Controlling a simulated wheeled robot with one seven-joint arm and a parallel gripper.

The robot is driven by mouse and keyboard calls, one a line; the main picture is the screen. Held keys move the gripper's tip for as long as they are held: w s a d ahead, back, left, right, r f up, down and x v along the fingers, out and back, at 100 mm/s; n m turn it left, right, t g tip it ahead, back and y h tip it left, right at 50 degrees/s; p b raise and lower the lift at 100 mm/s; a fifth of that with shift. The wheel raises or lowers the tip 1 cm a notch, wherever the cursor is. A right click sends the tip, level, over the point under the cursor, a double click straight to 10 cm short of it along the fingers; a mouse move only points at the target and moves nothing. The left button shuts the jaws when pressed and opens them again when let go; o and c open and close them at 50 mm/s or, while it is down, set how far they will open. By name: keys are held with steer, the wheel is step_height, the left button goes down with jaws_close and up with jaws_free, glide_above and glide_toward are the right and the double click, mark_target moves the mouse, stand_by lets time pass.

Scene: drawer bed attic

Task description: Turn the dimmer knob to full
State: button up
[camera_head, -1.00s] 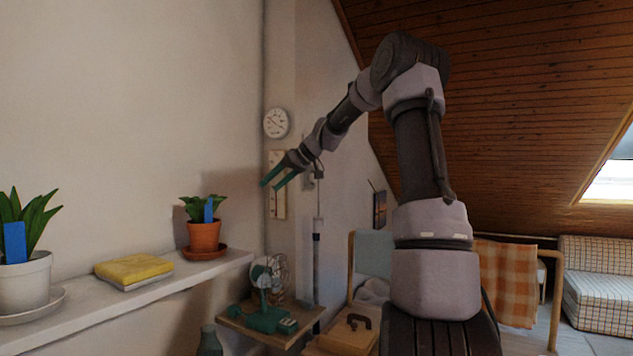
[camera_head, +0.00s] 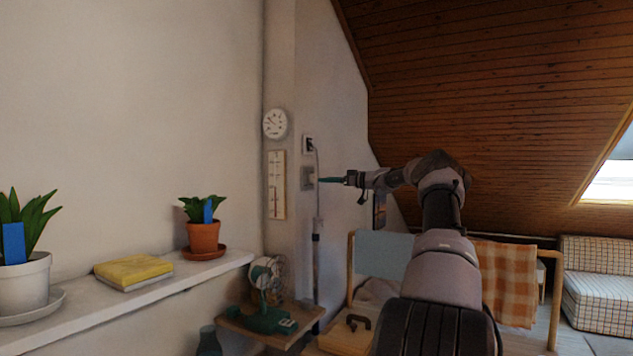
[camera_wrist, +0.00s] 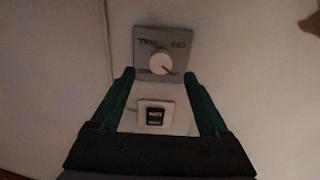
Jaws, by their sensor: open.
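The dimmer is a grey square plate (camera_wrist: 178,42) on the wall, with a round whitish knob (camera_wrist: 161,63) bearing a reddish pointer line directed to the lower right in the wrist view. Lettering on the plate appears upside down; one word looks like "FULL" at the upper left. In the head view the plate (camera_head: 307,178) is on the wall just left of my fingertips. My gripper (camera_wrist: 158,76) is open, its green fingers either side of the knob in the picture. Whether they touch it I cannot tell. My gripper (camera_head: 322,180) points left at the plate in the head view.
A white plate with a black switch (camera_wrist: 156,117) sits beside the dimmer. A socket (camera_head: 309,144) with a cable is above it. A fan (camera_head: 266,280) stands on a small wooden table below. A shelf (camera_head: 150,290) with pots and a yellow book runs along the left wall.

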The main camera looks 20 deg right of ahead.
mark_target(315, 179)
steer(key=x, duration=0.6)
steer(key=shift+a, duration=0.1)
jaws_close()
